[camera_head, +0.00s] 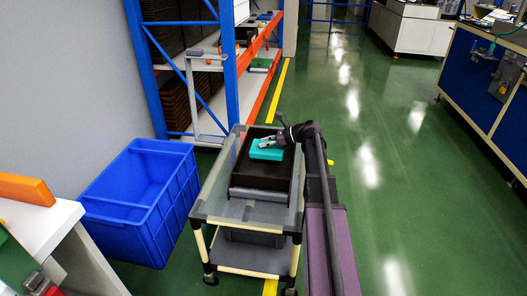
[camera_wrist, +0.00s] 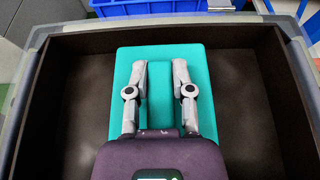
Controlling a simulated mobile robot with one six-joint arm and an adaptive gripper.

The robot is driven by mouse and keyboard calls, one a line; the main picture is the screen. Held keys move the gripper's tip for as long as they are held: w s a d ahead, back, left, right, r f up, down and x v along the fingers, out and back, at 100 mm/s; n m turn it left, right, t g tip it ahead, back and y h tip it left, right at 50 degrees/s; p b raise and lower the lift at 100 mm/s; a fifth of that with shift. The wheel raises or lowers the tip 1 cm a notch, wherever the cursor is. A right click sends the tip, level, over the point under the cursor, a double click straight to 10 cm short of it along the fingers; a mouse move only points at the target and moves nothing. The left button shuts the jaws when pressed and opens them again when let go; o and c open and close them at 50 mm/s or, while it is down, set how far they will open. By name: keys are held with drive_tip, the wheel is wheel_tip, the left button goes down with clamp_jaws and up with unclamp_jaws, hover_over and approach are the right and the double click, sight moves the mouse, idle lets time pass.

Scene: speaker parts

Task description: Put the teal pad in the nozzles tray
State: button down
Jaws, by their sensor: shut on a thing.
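The teal pad (camera_head: 265,153) is a flat block inside the outline of a dark open tray (camera_head: 262,178) on a cart. In the wrist view the pad (camera_wrist: 202,70) fills the middle, above the tray's dark floor (camera_wrist: 75,95). My gripper (camera_wrist: 160,68) has its two grey fingers on either side of a raised teal part of the pad and is shut on it. I cannot tell whether the pad touches the tray floor. No label shows that this is the nozzles tray. Part of the pad is hidden under my gripper.
A blue crate (camera_head: 118,222) stands left of the cart (camera_head: 258,210). A shelf rack (camera_head: 231,75) with blue posts and orange beams is behind. A white table (camera_head: 42,215) with an orange block (camera_head: 26,189) is at the left. Green floor at the right is clear.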

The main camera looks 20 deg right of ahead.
sight(265, 149)
drive_tip(key=shift+f+b, duration=1.35)
drive_tip(key=shift+f, duration=0.25)
drive_tip(key=shift+f, duration=0.15)
drive_tip(key=shift+c, duration=2.4)
unclamp_jaws()
drive_tip(key=shift+r, duration=0.2)
drive_tip(key=shift+s+d+r, duration=0.1)
drive_tip(key=shift+d+r, duration=0.05)
drive_tip(key=p+v, duration=0.4)
drive_tip(key=v, duration=0.5)
drive_tip(key=shift+s+d+r, duration=0.15)
drive_tip(key=shift+d+r, duration=0.05)
drive_tip(key=shift+d, duration=0.05)
drive_tip(key=shift+p+v, duration=0.35)
drive_tip(key=shift+v, duration=0.65)
drive_tip(key=shift+f, duration=0.1)
